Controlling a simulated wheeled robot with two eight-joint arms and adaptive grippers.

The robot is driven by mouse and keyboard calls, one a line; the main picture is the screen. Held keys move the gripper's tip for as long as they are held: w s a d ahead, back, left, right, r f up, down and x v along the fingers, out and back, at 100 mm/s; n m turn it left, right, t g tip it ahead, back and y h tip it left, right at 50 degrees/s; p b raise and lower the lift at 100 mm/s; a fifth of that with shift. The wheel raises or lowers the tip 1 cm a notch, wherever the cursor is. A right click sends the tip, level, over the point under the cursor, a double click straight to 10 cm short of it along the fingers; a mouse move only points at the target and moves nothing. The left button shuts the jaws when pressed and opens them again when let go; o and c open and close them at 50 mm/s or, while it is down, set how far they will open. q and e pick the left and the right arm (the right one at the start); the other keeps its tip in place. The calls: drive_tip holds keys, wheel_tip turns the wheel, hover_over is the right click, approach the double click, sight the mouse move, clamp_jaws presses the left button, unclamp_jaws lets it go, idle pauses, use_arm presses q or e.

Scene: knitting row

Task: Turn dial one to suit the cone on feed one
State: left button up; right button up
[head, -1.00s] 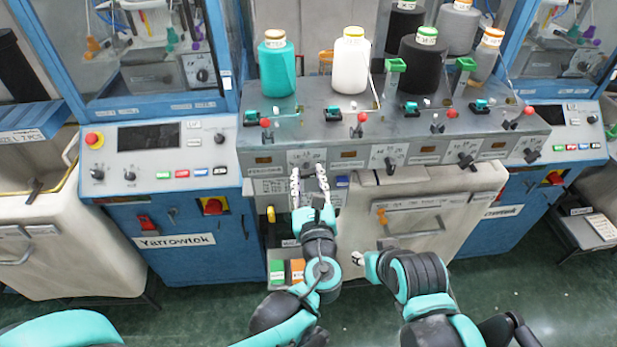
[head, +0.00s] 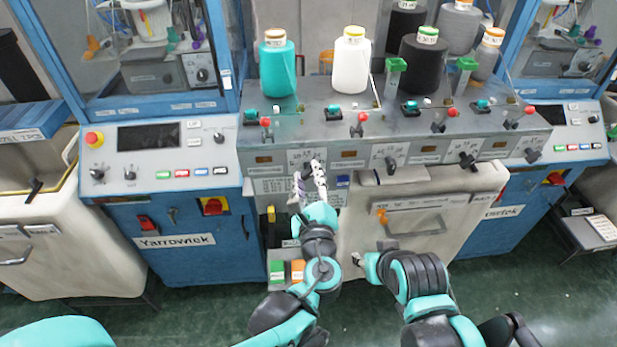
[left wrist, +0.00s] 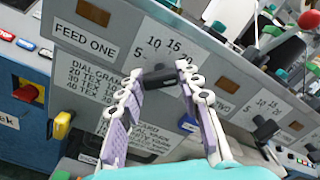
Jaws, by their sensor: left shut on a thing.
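Dial one is a black bar knob (left wrist: 160,77) on the grey panel beside the FEED ONE label (left wrist: 84,40) in the left wrist view. Printed marks 5, 10, 15 and 20 (left wrist: 168,43) surround it. My left gripper (head: 308,172) is at this panel, its fingers shut on the knob; the left wrist view also shows the gripper (left wrist: 158,72) from behind, rolled. The teal cone (head: 277,70) with an orange-brown top stands above feed one; its label is too small to read. My right gripper (head: 357,259) hangs low, mostly hidden by its arm.
A setting card (left wrist: 95,82) headed DIAL, with TEX lines, sits below dial one, partly covered by a finger. More dials (head: 390,162) line the panel to the right. A red-knobbed lever (head: 266,123) stands above. A yellow handle (left wrist: 62,125) is at lower left.

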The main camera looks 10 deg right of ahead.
use_arm(q)
drive_tip(key=shift+n, duration=0.8)
drive_tip(key=o, duration=1.2)
drive_tip(key=shift+c, duration=0.2)
drive_tip(key=s, duration=1.2)
